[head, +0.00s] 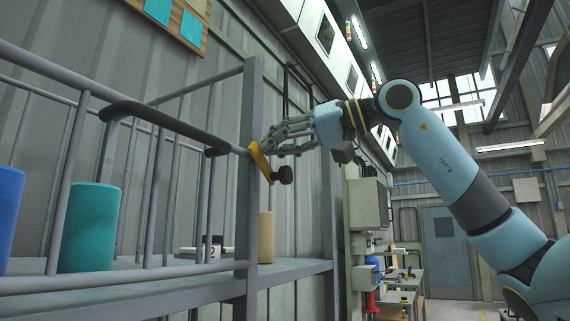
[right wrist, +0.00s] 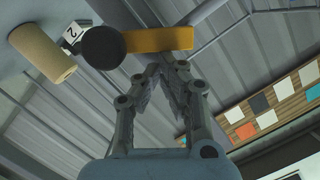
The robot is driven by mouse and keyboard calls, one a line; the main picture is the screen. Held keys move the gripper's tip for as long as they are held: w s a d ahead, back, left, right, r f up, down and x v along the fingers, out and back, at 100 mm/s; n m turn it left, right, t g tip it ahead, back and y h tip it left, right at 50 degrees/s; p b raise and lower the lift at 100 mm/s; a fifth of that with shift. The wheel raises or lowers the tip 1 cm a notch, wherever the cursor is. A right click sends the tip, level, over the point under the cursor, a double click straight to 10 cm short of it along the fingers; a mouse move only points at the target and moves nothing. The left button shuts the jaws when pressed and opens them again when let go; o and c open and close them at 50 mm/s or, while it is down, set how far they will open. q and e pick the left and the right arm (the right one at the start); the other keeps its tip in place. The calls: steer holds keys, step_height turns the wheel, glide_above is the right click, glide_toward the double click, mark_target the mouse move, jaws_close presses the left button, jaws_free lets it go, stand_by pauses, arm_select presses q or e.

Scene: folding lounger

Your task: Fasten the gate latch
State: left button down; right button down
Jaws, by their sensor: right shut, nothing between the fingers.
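The latch is a yellow lever (head: 261,162) with a black round knob (head: 285,174) at its lower end. It sits at the grey post (head: 250,215) at the gate's right end and slants down to the right. In the right wrist view the yellow lever (right wrist: 165,39) and black knob (right wrist: 101,47) lie just beyond my fingertips. The gate (head: 65,180) has grey bars and a black handle (head: 165,120). My right gripper (head: 268,146) is shut and empty, close to the lever's upper part; I cannot tell whether it touches. My left gripper is not in view.
Behind the bars, a teal cylinder (head: 90,228) and a blue one (head: 8,215) stand on the grey shelf (head: 300,269). A tan cylinder (head: 266,237) stands right of the post. A corrugated wall is behind. Open room lies to the right.

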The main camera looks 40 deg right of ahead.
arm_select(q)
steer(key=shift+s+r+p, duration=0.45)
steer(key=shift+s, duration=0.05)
arm_select(e)
steer(key=shift+s+a+f+n+h, duration=0.2)
steer(key=shift+s+a+n, duration=0.1)
steer(key=shift+a, duration=0.15)
steer(key=shift+s+a+f+n+h, duration=0.1)
steer(key=shift+s+a+f+n, duration=0.1)
steer(key=shift+a+n, duration=0.15)
steer(key=shift+a, duration=0.1)
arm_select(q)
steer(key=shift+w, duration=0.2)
